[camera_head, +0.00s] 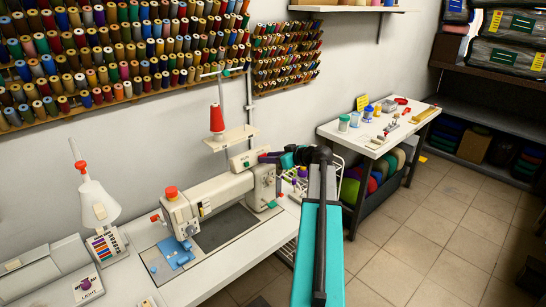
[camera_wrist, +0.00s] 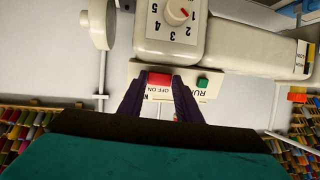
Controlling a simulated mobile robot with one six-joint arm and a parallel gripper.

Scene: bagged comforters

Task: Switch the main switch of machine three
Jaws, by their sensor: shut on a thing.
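A white sewing machine (camera_head: 215,195) stands on the table in the head view. Its body with a numbered dial (camera_wrist: 178,12) fills the top of the wrist view, upside down. Below it is a pale switch plate with a red switch (camera_wrist: 159,78) marked OFF ON and a green button (camera_wrist: 202,82) beside a RUN label. My gripper (camera_wrist: 160,84) has a dark finger on either side of the red switch and is shut on it. The switch is hidden there. I see no machine number.
A thread stand with a red cone (camera_head: 217,118) rises behind the machine. A lamp (camera_head: 96,205) and a LIGHT panel (camera_head: 87,284) are at the left. Thread racks (camera_head: 120,45) cover the wall. A side table (camera_head: 385,122) stands right; the tiled floor (camera_head: 430,225) is clear.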

